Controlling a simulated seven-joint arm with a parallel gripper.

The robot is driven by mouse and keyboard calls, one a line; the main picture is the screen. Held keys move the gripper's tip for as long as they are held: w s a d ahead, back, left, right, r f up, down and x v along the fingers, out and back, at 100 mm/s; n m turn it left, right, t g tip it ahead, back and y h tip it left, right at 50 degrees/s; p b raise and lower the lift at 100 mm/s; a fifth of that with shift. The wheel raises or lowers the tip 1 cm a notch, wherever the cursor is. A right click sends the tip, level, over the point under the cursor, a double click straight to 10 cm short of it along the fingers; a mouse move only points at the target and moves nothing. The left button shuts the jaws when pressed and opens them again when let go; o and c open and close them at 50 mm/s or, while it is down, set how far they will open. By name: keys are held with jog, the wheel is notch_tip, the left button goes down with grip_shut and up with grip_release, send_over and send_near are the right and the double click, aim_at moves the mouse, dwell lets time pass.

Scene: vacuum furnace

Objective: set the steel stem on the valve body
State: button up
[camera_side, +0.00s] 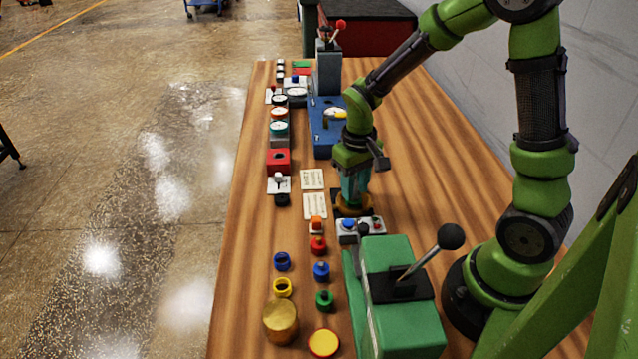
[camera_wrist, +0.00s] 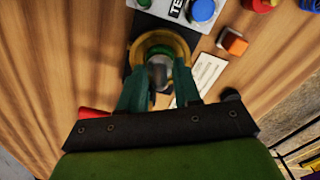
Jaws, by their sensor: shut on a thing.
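My gripper (camera_side: 354,190) points down at the middle of the table, and its two dark green fingers (camera_wrist: 160,88) are shut on the grey steel stem (camera_wrist: 158,71). The valve body (camera_wrist: 182,47) shows in the wrist view as a brass ring with green inside, on a black base. The stem overlaps the middle of the ring there; I cannot tell whether it touches the body or is just above it. In the side view the brass rim of the valve body (camera_side: 350,211) shows right under my gripper, and the stem is hidden by the fingers.
A button box (camera_side: 348,226) stands close in front of the valve body. A green machine with a black-knobbed lever (camera_side: 425,258) is at the front right. Coloured caps and a brass cylinder (camera_side: 281,322) stand at the front left. White cards (camera_side: 314,206) lie left. Gauges and a blue unit are behind.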

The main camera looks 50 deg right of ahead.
jog(key=shift+f, duration=0.4)
dwell(1.4)
jog(key=o, duration=1.6)
jog(key=shift+c, duration=0.2)
jog(key=shift+r, duration=0.1)
jog(key=shift+r, duration=3.7)
jog(key=shift+s+a+f, duration=0.1)
jog(key=shift+s+f, duration=0.05)
jog(key=shift+f, duration=0.05)
jog(key=s+a+r+t+y, duration=0.1)
jog(key=s+a+r+t, duration=0.2)
jog(key=r, duration=0.3)
jog(key=s+a+r+t+y, duration=0.1)
jog(key=s+a+r+t, duration=0.2)
jog(key=s+r, duration=0.3)
jog(key=shift+s+a+r+m+t, duration=0.2)
jog(key=shift+a+r+m+t, duration=0.15)
jog(key=shift+t, duration=0.25)
